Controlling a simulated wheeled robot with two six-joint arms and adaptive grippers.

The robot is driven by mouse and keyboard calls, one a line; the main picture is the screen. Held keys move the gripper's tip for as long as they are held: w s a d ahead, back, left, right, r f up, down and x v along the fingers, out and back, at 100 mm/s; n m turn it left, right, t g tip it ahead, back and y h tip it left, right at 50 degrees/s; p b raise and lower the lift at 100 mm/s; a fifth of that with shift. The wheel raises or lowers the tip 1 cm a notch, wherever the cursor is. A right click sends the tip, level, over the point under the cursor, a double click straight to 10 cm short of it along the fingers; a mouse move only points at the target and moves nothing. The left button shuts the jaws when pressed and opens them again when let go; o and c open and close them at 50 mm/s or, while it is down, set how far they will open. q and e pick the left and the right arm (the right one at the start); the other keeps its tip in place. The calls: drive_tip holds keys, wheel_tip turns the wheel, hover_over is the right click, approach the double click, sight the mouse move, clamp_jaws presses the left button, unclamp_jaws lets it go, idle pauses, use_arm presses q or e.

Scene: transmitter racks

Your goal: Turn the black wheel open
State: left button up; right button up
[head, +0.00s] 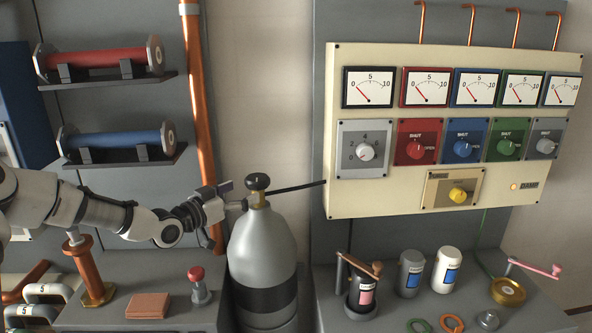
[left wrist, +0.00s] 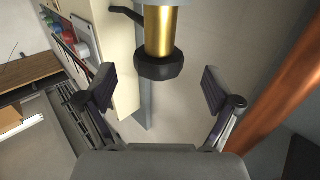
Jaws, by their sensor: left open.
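The black wheel (head: 258,182) sits on top of a brass valve (head: 259,200) on a grey gas cylinder (head: 262,245) with a black band. In the left wrist view the wheel (left wrist: 155,67) is at the end of the brass stem (left wrist: 158,30), centred between my fingers. My left gripper (head: 237,193) is beside the valve, on its left in the head view. Its two fingers (left wrist: 157,88) are spread wide, one on either side of the wheel, with a gap on both sides. It holds nothing. My right gripper is in neither view.
A black hose (head: 298,187) runs from the valve to a cream panel (head: 400,195) with gauges and knobs. A copper pipe (head: 197,110) rises left of the cylinder. A red-knobbed part (head: 197,280) stands on the left bench. Jars (head: 446,270) and a crank stand on the right bench.

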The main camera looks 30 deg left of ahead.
sight(248, 186)
use_arm(q)
drive_tip(key=shift+w+r, duration=0.2)
drive_tip(key=shift+w+d+r+p, duration=0.1)
drive_tip(key=shift+w+r+p, duration=0.05)
drive_tip(key=shift+r+p, duration=0.35)
drive_tip(key=x, duration=0.5)
drive_tip(key=shift+w+d+f+p, duration=0.1)
drive_tip(key=shift+d+f+p, duration=0.1)
drive_tip(key=shift+f+p, duration=0.15)
drive_tip(key=shift+w, duration=0.3)
drive_tip(key=shift+s+a+r, duration=0.15)
drive_tip(key=shift+s+a, duration=0.05)
drive_tip(key=shift+s, duration=0.25)
drive_tip(key=shift+s+r, duration=0.1)
drive_tip(key=shift+s, duration=0.1)
drive_tip(key=c, duration=1.2)
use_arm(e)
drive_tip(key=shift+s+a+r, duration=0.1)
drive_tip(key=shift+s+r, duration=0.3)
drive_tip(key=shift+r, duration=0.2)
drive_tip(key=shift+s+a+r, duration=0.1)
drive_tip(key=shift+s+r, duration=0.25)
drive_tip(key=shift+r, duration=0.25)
